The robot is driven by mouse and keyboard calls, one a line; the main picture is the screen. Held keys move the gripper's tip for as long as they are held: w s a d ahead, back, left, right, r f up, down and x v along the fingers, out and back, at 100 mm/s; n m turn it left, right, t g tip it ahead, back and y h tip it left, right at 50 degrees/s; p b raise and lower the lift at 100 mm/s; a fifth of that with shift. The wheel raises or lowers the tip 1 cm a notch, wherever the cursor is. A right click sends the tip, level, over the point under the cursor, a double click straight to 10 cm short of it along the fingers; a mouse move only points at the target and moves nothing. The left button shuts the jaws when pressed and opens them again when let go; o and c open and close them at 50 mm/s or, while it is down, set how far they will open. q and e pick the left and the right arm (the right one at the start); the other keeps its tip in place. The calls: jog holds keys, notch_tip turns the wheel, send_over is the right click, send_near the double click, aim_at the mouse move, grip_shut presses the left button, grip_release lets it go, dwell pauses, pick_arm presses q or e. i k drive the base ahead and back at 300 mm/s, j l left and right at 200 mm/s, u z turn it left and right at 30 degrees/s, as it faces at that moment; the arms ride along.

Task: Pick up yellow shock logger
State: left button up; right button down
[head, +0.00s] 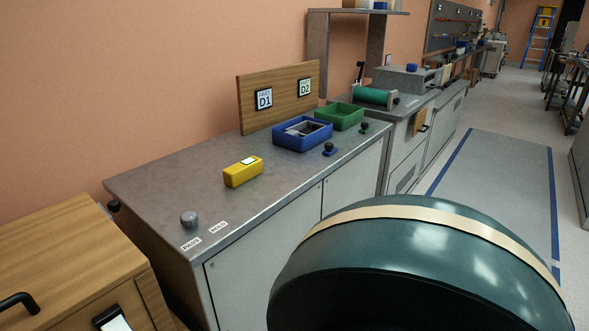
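The yellow shock logger (243,172) is a small yellow box with a white label on its top. It lies on the grey metal bench top (170,183), near the front edge and left of the blue bin. Nothing touches it, and it is in full view. Neither of my grippers shows in the head view.
A blue bin (302,144) with something grey in it and a green bin (340,117) stand before a wooden board (247,102) marked D1 and D2. A grey knob (189,219) is at the bench's near left. A large dark green rounded object (420,270) fills the lower right.

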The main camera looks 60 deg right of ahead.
aim_at(238, 174)
jog(key=z, duration=1.75)
